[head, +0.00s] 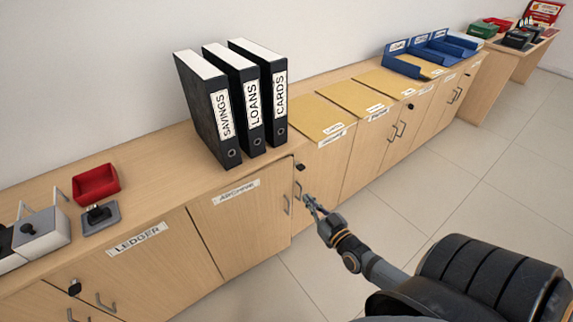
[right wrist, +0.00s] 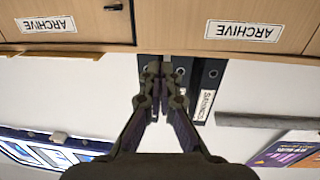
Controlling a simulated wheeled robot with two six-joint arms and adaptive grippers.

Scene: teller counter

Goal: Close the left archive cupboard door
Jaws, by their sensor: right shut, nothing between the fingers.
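In the right wrist view, upside down, this door (right wrist: 180,22) shows on the right. The right archive door (head: 320,172) is beside it. My right gripper (head: 310,202) is shut and empty, in front of the doors near the handles; I cannot tell whether it touches. My left gripper is out of view.
Black binders (head: 243,105) stand on the counter above the doors. A ledger cupboard (head: 150,270) lies to the left, with a red tray (head: 96,185) on top. Yellow folders (head: 318,117) and blue trays (head: 420,58) lie further right. The tiled floor (head: 430,190) in front is clear.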

